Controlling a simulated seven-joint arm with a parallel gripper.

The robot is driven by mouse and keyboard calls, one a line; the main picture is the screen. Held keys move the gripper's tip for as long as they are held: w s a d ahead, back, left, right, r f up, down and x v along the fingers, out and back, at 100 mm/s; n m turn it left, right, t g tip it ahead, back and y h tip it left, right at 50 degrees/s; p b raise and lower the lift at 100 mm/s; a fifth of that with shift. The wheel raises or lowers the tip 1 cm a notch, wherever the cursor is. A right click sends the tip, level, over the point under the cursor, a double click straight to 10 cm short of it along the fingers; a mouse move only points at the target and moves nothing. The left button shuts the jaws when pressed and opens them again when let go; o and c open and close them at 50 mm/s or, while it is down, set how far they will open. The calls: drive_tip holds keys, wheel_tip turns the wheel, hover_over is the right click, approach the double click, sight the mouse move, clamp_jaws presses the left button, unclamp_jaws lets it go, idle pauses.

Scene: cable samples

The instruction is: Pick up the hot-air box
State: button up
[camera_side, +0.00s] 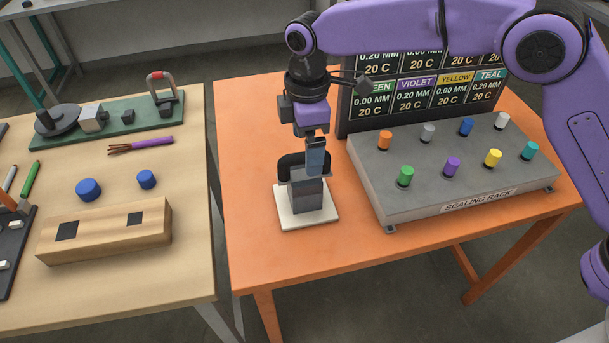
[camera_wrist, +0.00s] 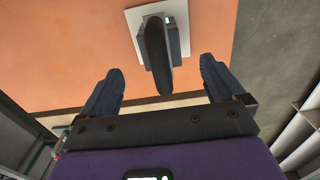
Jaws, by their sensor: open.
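The hot-air box (camera_side: 307,197) is a grey box with a dark arched handle (camera_side: 290,165). It stands upright on a white square pad (camera_side: 292,221) on the orange table. My gripper (camera_side: 316,168) points down just over it, and its near finger covers part of the handle in the side view. In the wrist view the fingers (camera_wrist: 161,66) are apart, with the dark handle (camera_wrist: 154,55) showing between them and clear space on both sides. The grey box body (camera_wrist: 183,42) shows behind the handle. Contact with the handle is not visible.
The sealing rack (camera_side: 380,185) with several coloured knobs stands to the right, before a dark display board (camera_side: 345,112). The orange table (camera_side: 260,255) is clear at the front. A wooden table on the left holds a wooden block (camera_side: 105,238), blue caps (camera_side: 88,190) and a green tool board (camera_side: 128,128).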

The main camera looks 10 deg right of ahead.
sight(304, 153)
drive_tip(key=shift+a+f, duration=0.15)
drive_tip(key=shift+f, duration=1.45)
drive_tip(key=shift+a+f, duration=0.1)
drive_tip(key=shift+f, duration=1.45)
drive_tip(key=c, duration=1.4)
drive_tip(key=shift+r, duration=0.15)
drive_tip(key=shift+r, duration=0.5)
wheel_tip(304, 153, up, 2)
drive_tip(key=shift+r, duration=0.15)
drive_tip(key=s+d+r, duration=0.4)
drive_tip(key=s, duration=0.1)
drive_tip(key=s+d+r, duration=0.5)
drive_tip(key=shift+s+d+r, duration=0.15)
drive_tip(key=shift+d+r, duration=0.1)
